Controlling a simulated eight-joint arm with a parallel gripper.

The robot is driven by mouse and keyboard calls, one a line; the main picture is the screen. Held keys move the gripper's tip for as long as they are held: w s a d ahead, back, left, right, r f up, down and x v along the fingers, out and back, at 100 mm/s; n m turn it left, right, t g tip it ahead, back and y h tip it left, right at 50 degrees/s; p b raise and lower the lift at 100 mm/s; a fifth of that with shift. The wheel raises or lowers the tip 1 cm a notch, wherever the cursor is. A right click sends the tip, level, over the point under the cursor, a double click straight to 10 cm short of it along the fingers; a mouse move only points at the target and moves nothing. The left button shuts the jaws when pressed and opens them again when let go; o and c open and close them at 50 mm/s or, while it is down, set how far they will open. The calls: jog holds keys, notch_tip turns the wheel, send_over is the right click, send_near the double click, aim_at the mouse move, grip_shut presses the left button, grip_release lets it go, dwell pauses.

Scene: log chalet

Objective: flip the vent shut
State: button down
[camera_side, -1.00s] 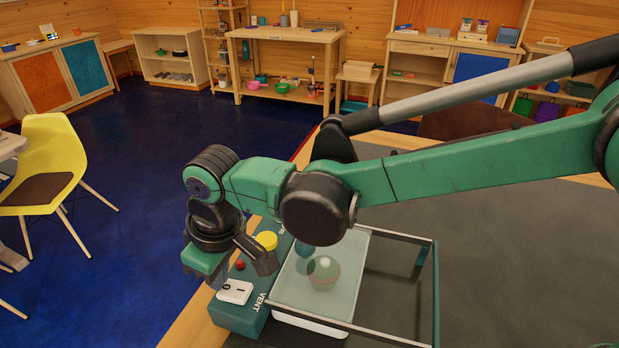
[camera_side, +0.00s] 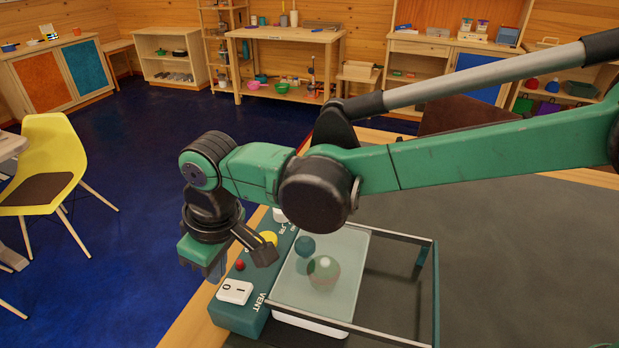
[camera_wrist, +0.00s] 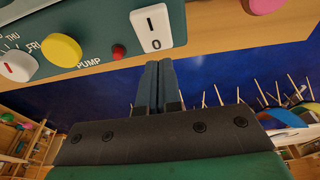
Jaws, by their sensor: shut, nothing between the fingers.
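The vent switch is a white rocker (camera_side: 235,291) marked I and O, on the green panel (camera_side: 238,317) beside the word VENT. In the wrist view the rocker (camera_wrist: 152,28) is at the top, its I end uppermost; I cannot tell which end is pressed in. My gripper (camera_side: 216,275) is shut and empty, just beyond the panel's outer edge and apart from the rocker in the side view. In the wrist view my gripper's fingers (camera_wrist: 158,68) lie together, pointing up at a spot just below the rocker.
A red button (camera_side: 240,265) and a yellow knob (camera_side: 267,239) sit on the panel near the rocker. A white dial (camera_wrist: 18,66) is farther along. A clear-topped case (camera_side: 352,288) with rounded things inside adjoins the panel.

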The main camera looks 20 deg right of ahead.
aim_at(222, 286)
jog(key=shift+r, duration=0.15)
jog(key=shift+r, duration=2.4)
jog(key=w+d+r+m+t, duration=0.1)
jog(key=d+r, duration=0.1)
jog(key=d, duration=0.3)
jog(key=w+d+r+m, duration=0.1)
jog(key=d+r+m, duration=0.1)
jog(key=d, duration=0.4)
jog(key=s+d+f+m+t, duration=0.1)
jog(key=s+d+m+t, duration=0.1)
jog(key=d, duration=0.8)
jog(key=s+d+f+m+t+h, duration=0.1)
jog(key=s+d+m, duration=0.3)
jog(key=d, duration=0.6)
jog(key=s+f+t, duration=0.1)
jog(key=s, duration=0.1)
jog(key=shift+s+d+t+h, duration=0.3)
jog(key=shift+s+d, duration=0.05)
jog(key=shift+s, duration=0.05)
